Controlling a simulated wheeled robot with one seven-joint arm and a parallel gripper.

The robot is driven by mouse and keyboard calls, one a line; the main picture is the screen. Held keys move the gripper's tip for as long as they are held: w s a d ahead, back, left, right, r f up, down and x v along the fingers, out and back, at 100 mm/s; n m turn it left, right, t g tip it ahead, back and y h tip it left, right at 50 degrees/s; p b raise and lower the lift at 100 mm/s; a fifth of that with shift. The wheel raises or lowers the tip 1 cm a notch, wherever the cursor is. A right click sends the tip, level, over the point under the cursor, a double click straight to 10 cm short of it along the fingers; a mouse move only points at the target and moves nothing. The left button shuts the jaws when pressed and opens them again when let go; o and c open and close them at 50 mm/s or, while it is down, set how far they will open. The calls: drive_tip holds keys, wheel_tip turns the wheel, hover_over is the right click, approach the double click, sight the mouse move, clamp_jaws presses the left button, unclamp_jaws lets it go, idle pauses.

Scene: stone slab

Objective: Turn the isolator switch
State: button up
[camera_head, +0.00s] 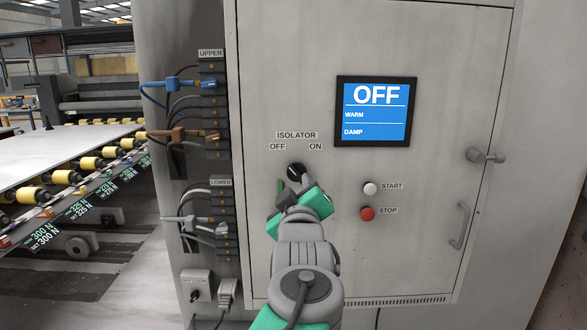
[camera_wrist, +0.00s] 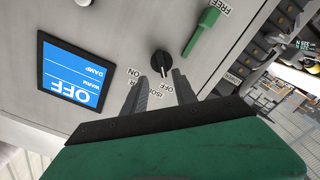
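The isolator switch is a round black knob (camera_head: 295,170) on the grey cabinet door, below the ISOLATOR label with OFF at left and ON at right. It also shows in the wrist view (camera_wrist: 159,62), just beyond my fingertips. My gripper (camera_head: 294,184) is in front of the cabinet, just below the knob in the head view. In the wrist view its two grey fingers (camera_wrist: 167,76) are apart with nothing between them. The display (camera_head: 375,111) reads OFF, with WARM and DAMP below.
A green handle (camera_wrist: 203,31) with a partly visible FREE label is beside the knob. START (camera_head: 370,188) and STOP (camera_head: 367,214) buttons are to the right. Terminal strips with cables (camera_head: 209,110) are at left. A door handle (camera_head: 461,226) projects at right.

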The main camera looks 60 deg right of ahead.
sight(297, 176)
drive_tip(key=p+x, duration=0.2)
drive_tip(key=x, duration=0.4)
drive_tip(key=shift+w+d+f, duration=0.2)
drive_tip(key=shift+d, duration=0.2)
drive_tip(key=shift+c, duration=0.2)
clamp_jaws()
